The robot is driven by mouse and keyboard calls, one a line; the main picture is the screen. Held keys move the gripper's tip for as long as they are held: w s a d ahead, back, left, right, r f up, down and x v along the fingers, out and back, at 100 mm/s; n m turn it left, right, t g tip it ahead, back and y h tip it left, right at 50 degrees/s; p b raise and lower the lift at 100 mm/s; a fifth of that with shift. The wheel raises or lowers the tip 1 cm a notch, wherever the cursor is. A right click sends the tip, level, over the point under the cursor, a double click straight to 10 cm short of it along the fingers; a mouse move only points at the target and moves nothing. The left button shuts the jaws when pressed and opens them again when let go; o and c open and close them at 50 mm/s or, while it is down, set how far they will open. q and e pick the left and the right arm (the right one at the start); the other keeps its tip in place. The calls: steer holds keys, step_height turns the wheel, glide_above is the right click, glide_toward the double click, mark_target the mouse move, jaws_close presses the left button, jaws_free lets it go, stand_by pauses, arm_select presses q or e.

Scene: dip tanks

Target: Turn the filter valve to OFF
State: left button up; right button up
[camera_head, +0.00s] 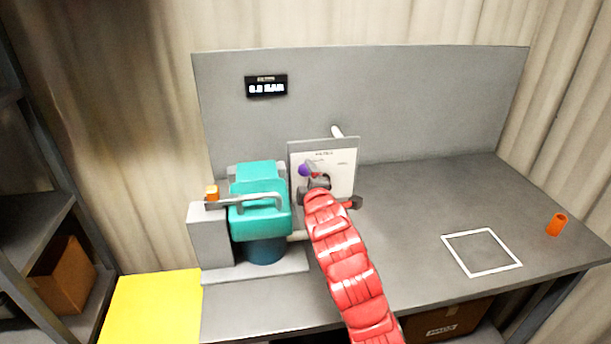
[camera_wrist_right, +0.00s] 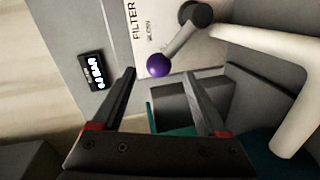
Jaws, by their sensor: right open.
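The filter valve has a grey lever with a purple ball knob (camera_head: 303,170) on a white panel (camera_head: 343,173) marked FILTER. In the right wrist view the purple knob (camera_wrist_right: 158,65) is at the free end of the lever (camera_wrist_right: 181,40), which runs to a dark hub (camera_wrist_right: 198,14). My right gripper (camera_head: 314,181) is in front of the panel, close to the knob, and partly hides the valve. In the wrist view its open fingers (camera_wrist_right: 159,76) point at the knob, which appears between the tips; contact cannot be told. My left gripper is not in view.
A teal filter housing (camera_head: 258,178) with a grey handle stands left of the panel. A small display (camera_head: 266,86) hangs on the back wall. A white pipe (camera_wrist_right: 292,125) lies right of the gripper. An orange cylinder (camera_head: 557,224) and white square outline (camera_head: 481,251) are on the otherwise clear right bench.

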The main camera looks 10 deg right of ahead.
steer(key=s+r+p, duration=0.2)
steer(key=s+p, duration=1.1)
steer(key=shift+s+d+r, duration=0.15)
steer(key=shift+s+r, duration=0.05)
steer(key=shift+r, duration=0.15)
